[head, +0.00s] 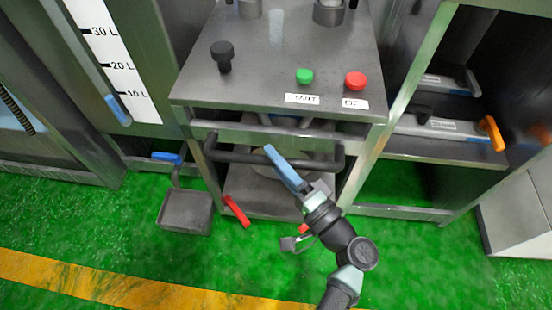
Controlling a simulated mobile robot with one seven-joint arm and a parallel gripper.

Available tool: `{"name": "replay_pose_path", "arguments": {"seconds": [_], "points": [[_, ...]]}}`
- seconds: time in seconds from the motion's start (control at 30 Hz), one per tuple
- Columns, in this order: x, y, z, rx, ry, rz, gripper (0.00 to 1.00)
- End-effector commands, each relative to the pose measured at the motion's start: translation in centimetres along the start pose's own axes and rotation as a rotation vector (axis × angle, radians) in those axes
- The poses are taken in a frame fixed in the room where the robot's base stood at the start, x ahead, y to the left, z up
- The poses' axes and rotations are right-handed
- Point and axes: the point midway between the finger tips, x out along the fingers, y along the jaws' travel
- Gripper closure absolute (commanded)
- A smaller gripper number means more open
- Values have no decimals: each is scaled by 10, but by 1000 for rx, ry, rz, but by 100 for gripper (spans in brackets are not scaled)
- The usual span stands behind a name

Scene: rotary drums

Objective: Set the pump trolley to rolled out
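The pump trolley (240,195) sits in the bay under a grey control console. Its dark bar handle (230,157) runs across the front. A red lever (236,210) sticks out low at its front left, and a bit of red shows near its right side, partly behind my arm. My gripper and arm hide part of the trolley's right side.
The console (270,80) above carries a green button (304,76), a red button (356,81) and a black knob (223,55). A grey tray (185,211) is at left, below a blue-handled valve (166,156). An orange handle (492,133) is at right. Green floor in front is clear.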

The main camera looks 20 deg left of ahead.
Motion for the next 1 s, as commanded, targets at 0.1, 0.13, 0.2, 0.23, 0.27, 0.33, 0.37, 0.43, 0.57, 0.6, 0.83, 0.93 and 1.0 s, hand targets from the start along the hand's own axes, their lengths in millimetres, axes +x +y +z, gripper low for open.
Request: {"name": "replay_pose_path", "arguments": {"seconds": [0.1,0.13,0.2,0.23,0.27,0.33,0.37,0.43,0.57,0.6,0.83,0.93,1.0], "points": [[0,0,0,0,0,0,83],[0,0,0,0,0,0,88],[0,0,0,0,0,0,100],[0,0,0,0,0,0,100],[0,0,0,0,0,0,100],[0,0,0,0,0,0,100],[0,0,0,0,0,0,100],[0,0,0,0,0,0,100],[0,0,0,0,0,0,100],[-1,0,0,0,0,0,100],[-1,0,0,0,0,0,100],[-1,0,0,0,1,0,100],[-1,0,0,0,1,0,100]]}}
